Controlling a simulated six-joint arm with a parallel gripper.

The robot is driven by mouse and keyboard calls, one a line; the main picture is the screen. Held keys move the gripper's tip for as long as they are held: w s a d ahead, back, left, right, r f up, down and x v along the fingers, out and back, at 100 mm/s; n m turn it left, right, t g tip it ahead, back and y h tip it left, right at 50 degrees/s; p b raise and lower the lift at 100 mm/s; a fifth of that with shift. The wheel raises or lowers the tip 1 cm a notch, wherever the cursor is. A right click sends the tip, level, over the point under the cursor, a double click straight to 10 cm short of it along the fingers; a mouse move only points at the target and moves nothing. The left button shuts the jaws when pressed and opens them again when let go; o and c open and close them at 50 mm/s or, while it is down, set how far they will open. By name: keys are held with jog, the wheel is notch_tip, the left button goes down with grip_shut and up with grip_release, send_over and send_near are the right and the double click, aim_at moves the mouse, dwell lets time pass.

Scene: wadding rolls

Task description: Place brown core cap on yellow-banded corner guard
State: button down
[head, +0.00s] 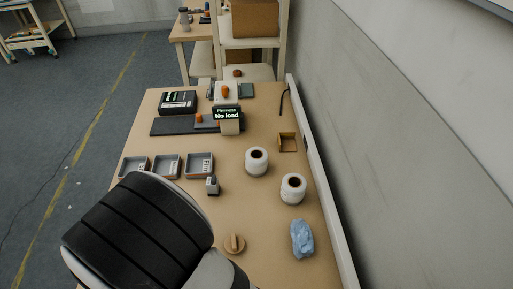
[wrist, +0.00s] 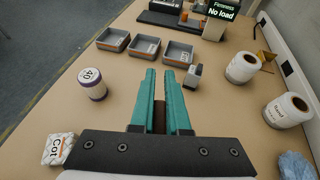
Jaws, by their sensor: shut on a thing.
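My gripper (wrist: 159,82) shows in the wrist view as two teal fingers, shut on a brown piece, which I take to be the brown core cap (wrist: 159,118). Only a little of the cap shows between the fingers. In the head view my arm hides the gripper and the cap. The likely yellow-banded corner guard (head: 287,142) is a small tan angled piece with yellowish edges, near the right edge of the table beyond the white rolls. It shows partly in the wrist view (wrist: 265,60) at far right. The gripper is apart from it, to its left and nearer.
Two white rolls (head: 257,161) (head: 293,187) stand right of centre. Grey trays (head: 167,166) line the left, beside a small grey block (head: 212,185). A "No load" display (head: 227,113) stands behind.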

jog(key=w+d+r, duration=1)
jog(key=d+r, duration=0.1)
jog(key=d, duration=0.1)
jog(key=w+d+r+m+h, duration=0.1)
jog(key=d+r, duration=0.2)
jog(key=d, duration=0.4)
jog(key=w+d+r+m+h, duration=0.1)
jog(key=w+d+r, duration=0.15)
jog(key=d, duration=0.55)
send_over(287, 141)
jog(key=s+d, duration=0.1)
jog(key=s, duration=0.1)
notch_tip(287, 141, down, 10)
jog(key=shift+h, duration=0.4)
jog(key=w+f, duration=0.1)
jog(key=f, duration=0.4)
jog(key=w+a+f, duration=0.1)
jog(key=w+f, duration=0.1)
jog(key=f, duration=0.4)
jog(key=w+f, duration=0.2)
jog(key=f, duration=0.4)
jog(key=shift+a+f, duration=0.15)
jog(key=shift+f, duration=0.05)
jog(key=shift+f, duration=0.1)
